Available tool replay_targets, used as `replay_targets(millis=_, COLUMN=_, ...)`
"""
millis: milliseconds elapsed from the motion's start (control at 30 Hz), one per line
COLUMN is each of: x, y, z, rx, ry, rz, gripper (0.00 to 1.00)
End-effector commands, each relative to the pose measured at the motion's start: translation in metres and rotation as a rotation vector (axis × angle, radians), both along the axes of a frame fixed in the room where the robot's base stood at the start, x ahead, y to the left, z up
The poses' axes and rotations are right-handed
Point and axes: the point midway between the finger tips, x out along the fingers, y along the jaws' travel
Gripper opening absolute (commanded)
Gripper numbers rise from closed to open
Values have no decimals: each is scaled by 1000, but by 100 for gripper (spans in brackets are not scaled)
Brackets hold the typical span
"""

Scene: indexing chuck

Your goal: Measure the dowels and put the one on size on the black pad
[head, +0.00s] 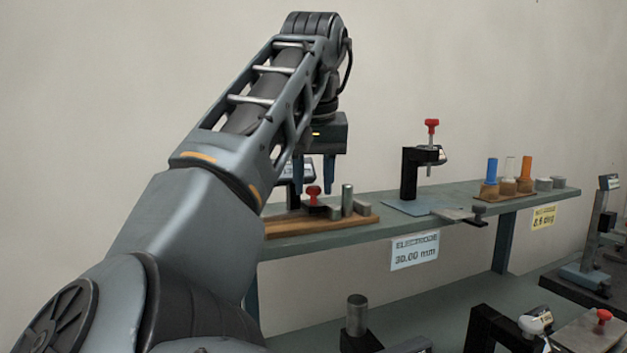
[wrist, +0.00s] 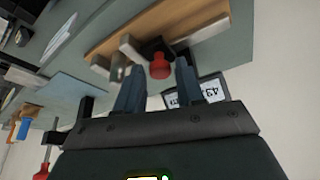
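My gripper (head: 313,190) hangs fingers down over the left end of the shelf. It is open and empty, its two fingers apart. A red knob (head: 313,194) shows between the fingertips, also in the wrist view (wrist: 160,67); I cannot tell that either finger touches it. A gauge with a lit display (wrist: 208,91) stands beside it, its digits partly hidden by a finger. I cannot make out the black pad for certain.
A label (head: 414,252) reads "ELECTRODE 30.00 mm". A black clamp stand (head: 409,172) with a red knob stands mid-shelf. Blue, clear and orange-topped pieces (head: 509,180) stand at right. Below, a metal cylinder (head: 357,313) sits in a black block, with other devices on the bench.

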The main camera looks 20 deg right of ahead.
Motion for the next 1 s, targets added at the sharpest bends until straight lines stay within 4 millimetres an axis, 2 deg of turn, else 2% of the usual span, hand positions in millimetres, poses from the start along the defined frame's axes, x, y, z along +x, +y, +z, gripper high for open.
replay_targets(millis=33, x=0, y=0, z=0, rx=0, ry=0, rz=0, gripper=33)
replay_targets(millis=300, x=0, y=0, z=0, rx=0, ry=0, rz=0, gripper=10)
replay_targets(millis=567, x=0, y=-20, z=1, rx=-1, ry=2, rz=-4, gripper=10)
replay_targets(millis=833, x=0, y=-20, z=-1, rx=0, ry=1, rz=0, gripper=10)
replay_targets(millis=867, x=0, y=-20, z=-1, rx=0, ry=1, rz=0, gripper=30)
replay_targets(millis=933, x=0, y=-20, z=-1, rx=0, ry=1, rz=0, gripper=36)
replay_targets(millis=1000, x=0, y=-20, z=-1, rx=0, ry=1, rz=0, gripper=38)
